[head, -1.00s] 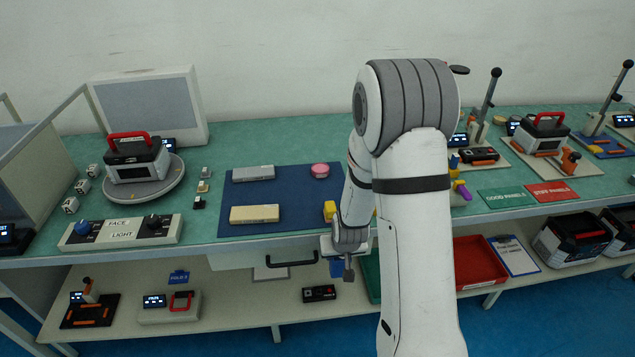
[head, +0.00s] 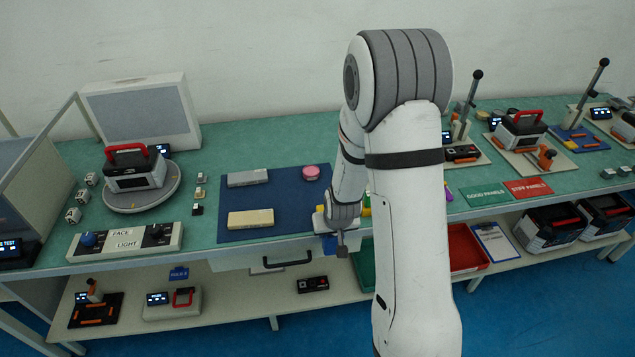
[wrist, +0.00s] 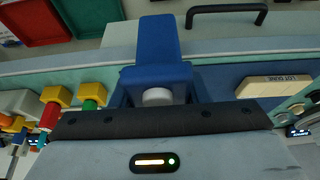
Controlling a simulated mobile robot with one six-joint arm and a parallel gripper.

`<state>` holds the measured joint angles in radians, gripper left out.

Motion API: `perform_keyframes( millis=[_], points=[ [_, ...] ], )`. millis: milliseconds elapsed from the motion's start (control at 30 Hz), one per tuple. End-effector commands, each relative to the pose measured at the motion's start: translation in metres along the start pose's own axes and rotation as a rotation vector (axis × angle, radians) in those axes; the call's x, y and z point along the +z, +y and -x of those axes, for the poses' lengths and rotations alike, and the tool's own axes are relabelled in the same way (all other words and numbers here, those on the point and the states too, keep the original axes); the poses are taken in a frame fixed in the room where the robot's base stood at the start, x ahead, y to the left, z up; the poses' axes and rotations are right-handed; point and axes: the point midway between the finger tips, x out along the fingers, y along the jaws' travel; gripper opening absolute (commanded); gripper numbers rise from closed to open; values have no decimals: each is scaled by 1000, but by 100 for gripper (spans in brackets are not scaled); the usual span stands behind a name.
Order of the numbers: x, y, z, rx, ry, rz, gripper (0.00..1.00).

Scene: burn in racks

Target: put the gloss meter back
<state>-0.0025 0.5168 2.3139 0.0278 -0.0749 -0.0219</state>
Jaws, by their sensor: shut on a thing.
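My gripper (head: 337,238) is at the front edge of the bench, beside the front right corner of the dark blue mat (head: 300,218). It is shut on a blue block-like thing (wrist: 152,50), apparently the gloss meter, though no label on it shows. In the wrist view the blue thing sticks out beyond the dark bar of my gripper (wrist: 158,108), with a white round part at its base. In the head view only a small blue patch of it (head: 330,243) shows; the wrist hides the rest.
On the mat are a grey block (head: 248,178), a cream block (head: 251,218) and a pink round thing (head: 311,173). A drawer with a black handle (head: 287,262) is below. A black device (head: 312,284) lies on the lower shelf. A red tray (head: 467,250) is at right.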

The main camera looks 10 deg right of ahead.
Motion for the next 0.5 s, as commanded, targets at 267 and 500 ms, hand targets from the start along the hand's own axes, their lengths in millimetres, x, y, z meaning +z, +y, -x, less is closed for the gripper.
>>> perform_keyframes(
  millis=[267, 500],
  points=[
    [-72, 0, 86, 1, 22, 0, 10],
    [-119, -1, 147, 0, 15, 1, 10]
  ],
)
